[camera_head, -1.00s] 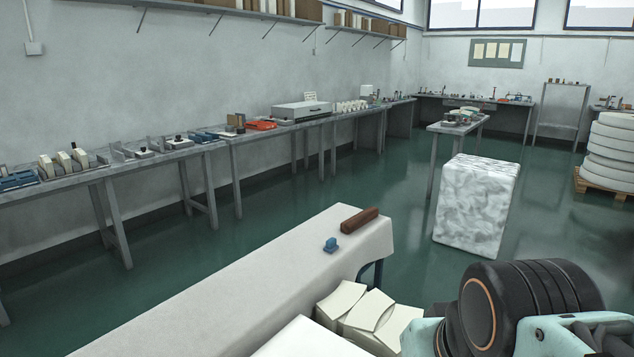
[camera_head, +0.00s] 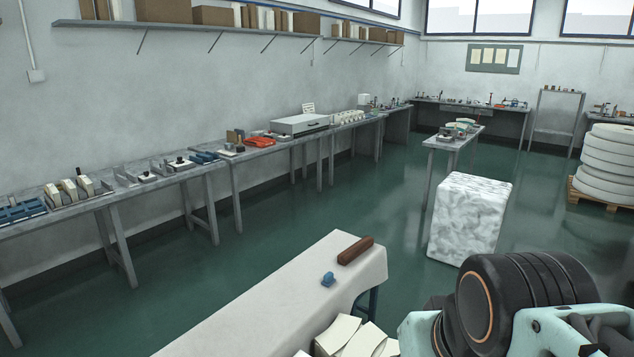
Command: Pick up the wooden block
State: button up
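A long reddish-brown block (camera_head: 355,250), which looks like the wooden block, lies flat on the far end of the pale, cloth-like covered table (camera_head: 285,301) in the lower middle of the head view. A small blue object (camera_head: 328,279) sits just in front of it, apart from it. Part of my arm, teal and black, fills the lower right corner, to the right of the table and well apart from the block. My gripper's fingertips do not show, so I cannot see whether they are open or shut.
A white marbled block (camera_head: 468,217) stands on the green floor beyond. Benches with tools (camera_head: 85,207) line the left wall. Open floor (camera_head: 240,255) separates them from the table.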

aim_at(351, 252)
jog(key=i+l+z, duration=0.35)
jog(key=l, duration=0.2)
jog(key=i+l+z, duration=0.35)
jog(key=i, duration=0.2)
jog(key=i+l+z, duration=0.35)
jog(key=i, duration=0.15)
jog(key=i+l, duration=0.1)
jog(key=i, duration=1.05)
jog(key=i+u, duration=0.35)
jog(key=i+l+u, duration=0.15)
jog(key=i+u, duration=0.2)
jog(key=i, duration=0.25)
jog(key=i+u, duration=0.2)
jog(key=u, duration=0.15)
jog(key=i+u, duration=0.2)
jog(key=u, duration=0.15)
jog(key=i+l+u, duration=0.15)
jog(key=u, duration=0.2)
jog(key=i+u, duration=0.2)
jog(key=u, duration=0.15)
jog(key=i+l+u, duration=0.15)
jog(key=u, duration=0.15)
jog(key=i+l+u, duration=0.15)
jog(key=u, duration=0.2)
